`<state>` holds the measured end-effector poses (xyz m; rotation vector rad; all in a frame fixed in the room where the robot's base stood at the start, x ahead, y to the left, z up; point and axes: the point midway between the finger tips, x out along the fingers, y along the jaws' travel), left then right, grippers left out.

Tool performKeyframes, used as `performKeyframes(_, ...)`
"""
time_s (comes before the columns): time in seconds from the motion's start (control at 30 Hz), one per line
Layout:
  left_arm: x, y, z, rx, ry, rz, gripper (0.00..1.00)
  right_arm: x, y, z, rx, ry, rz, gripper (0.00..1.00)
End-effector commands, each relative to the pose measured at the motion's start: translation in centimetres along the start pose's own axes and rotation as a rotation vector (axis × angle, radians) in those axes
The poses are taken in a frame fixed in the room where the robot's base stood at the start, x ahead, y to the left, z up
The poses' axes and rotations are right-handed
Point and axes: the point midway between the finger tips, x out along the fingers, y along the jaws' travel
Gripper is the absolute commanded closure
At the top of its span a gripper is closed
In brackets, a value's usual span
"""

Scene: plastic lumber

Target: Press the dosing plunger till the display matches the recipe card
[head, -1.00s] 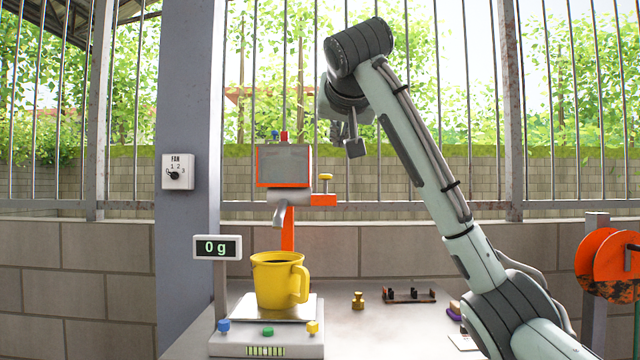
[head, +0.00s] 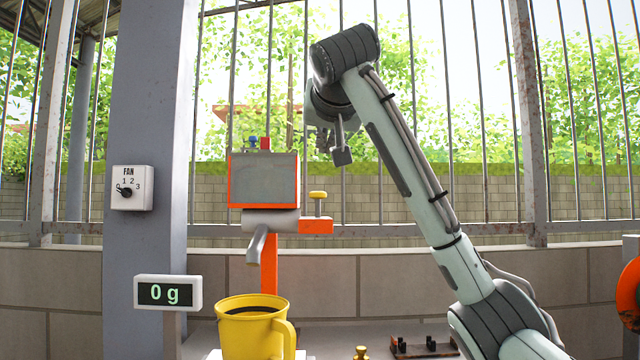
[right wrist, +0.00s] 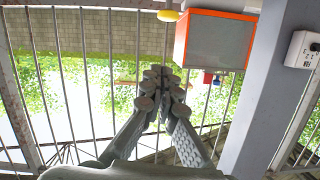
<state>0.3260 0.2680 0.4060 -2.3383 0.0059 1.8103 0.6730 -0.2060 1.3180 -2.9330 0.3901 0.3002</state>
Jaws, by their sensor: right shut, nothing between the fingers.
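The dosing plunger is a yellow knob (head: 318,195) on a thin stem, on an orange bracket right of the dispenser (head: 264,180). The knob (right wrist: 168,15) also shows at the top of the right wrist view, beyond my fingertips. The display (head: 168,292) reads 0 g. A yellow mug (head: 252,332) with dark contents stands below the grey spout (head: 257,246). My right gripper (head: 341,156) is raised above and slightly right of the plunger, apart from it. In the right wrist view its fingers (right wrist: 163,78) are closed together and empty. No recipe card is readable. My left gripper is not in view.
A grey post with a fan dial (head: 131,188) stands left of the dispenser. A brass weight (head: 361,352) and a small dark rack (head: 424,346) are on the table. Metal bars and a block wall stand behind. An orange disc (head: 630,290) is at the far right.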

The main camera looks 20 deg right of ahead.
Motion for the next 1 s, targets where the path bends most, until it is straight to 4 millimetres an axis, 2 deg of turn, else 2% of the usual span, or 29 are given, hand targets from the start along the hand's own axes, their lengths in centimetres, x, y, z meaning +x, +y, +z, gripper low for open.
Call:
performKeyframes(0.23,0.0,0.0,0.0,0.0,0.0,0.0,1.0,0.1,0.0,0.0,0.0,0.0,0.0,1.0)
performKeyframes(0.37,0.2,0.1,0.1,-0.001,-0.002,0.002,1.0,1.0,0.0,-0.1,0.0,-0.002,0.002,1.0)
performKeyframes(0.47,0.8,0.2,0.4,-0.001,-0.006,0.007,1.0,2.5,0.1,-0.1,-0.001,-0.003,0.003,1.0)
performKeyframes(0.6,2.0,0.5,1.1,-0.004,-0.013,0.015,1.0,5.4,0.1,-0.1,0.0,-0.004,0.005,1.0)
performKeyframes(0.87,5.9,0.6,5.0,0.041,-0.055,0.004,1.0,10.4,0.1,-0.1,0.0,-0.003,0.002,1.0)
performKeyframes(0.9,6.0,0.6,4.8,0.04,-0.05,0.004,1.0,10.5,0.1,1.1,-0.002,-0.003,0.001,1.0)
performKeyframes(1.0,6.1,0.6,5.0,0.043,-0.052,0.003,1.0,10.7,0.1,2.4,-0.002,-0.002,0.001,1.0)
